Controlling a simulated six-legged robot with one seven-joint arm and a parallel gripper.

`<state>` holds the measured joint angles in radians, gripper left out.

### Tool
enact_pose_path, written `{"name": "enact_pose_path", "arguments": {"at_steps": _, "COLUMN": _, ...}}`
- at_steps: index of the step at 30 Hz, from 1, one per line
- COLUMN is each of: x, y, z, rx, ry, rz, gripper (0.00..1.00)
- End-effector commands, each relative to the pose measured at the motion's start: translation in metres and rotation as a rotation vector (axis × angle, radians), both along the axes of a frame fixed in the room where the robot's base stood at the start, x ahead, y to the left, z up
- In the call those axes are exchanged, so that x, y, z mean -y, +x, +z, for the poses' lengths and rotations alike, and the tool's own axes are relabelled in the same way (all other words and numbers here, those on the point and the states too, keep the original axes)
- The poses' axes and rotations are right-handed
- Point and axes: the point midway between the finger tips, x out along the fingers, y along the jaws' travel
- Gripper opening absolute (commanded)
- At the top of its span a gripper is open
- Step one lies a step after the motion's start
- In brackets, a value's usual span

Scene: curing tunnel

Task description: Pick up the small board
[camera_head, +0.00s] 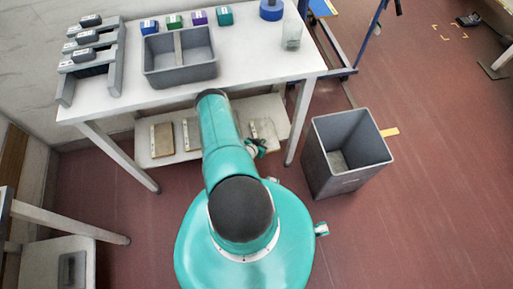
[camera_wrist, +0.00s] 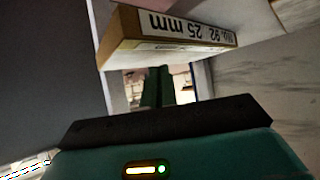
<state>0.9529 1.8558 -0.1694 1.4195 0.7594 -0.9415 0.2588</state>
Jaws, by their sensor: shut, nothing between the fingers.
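A board (camera_wrist: 175,38) with a pale label reading "No. 92 25 mm", upside down, fills the upper part of the wrist view. My gripper (camera_wrist: 157,74) shows there as two dark green fingers, close together and empty, just below the board's edge in the picture. I cannot tell whether they touch it. In the head view, several flat boards lie on the lower shelf: one brown (camera_head: 162,140) at the left, one partly hidden (camera_head: 192,134) in the middle, and one (camera_head: 263,131) right of my arm. I cannot tell which is the small one.
The lower shelf (camera_head: 143,146) sits under a white table (camera_head: 255,62) holding a grey bin (camera_head: 180,70), a grey rack (camera_head: 88,72) and several small coloured boxes. A grey waste bin (camera_head: 345,153) stands right of the table legs. Red floor at the right is mostly open.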

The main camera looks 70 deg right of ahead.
Motion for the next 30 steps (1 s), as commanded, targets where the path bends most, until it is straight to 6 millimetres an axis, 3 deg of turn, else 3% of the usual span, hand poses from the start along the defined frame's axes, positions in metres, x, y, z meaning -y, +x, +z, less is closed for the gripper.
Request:
{"name": "enact_pose_path", "arguments": {"at_steps": 3, "x": 0.024, "y": -0.006, "z": 0.0, "rx": 0.0, "ry": -0.003, "rz": -0.001, "gripper": 0.0}}
{"name": "enact_pose_path", "arguments": {"at_steps": 8, "x": 0.048, "y": -0.011, "z": -0.001, "rx": 0.0, "ry": 0.0, "rz": 0.002, "gripper": 0.0}}
{"name": "enact_pose_path", "arguments": {"at_steps": 12, "x": 0.046, "y": -0.009, "z": -0.014, "rx": 0.0, "ry": 0.001, "rz": 0.005, "gripper": 0.0}}
{"name": "enact_pose_path", "arguments": {"at_steps": 23, "x": 0.043, "y": -0.009, "z": -0.019, "rx": -0.001, "ry": 0.009, "rz": 0.004, "gripper": 0.0}}
{"name": "enact_pose_path", "arguments": {"at_steps": 30, "x": 0.02, "y": -0.004, "z": -0.021, "rx": -0.002, "ry": 0.016, "rz": 0.006, "gripper": 0.0}}
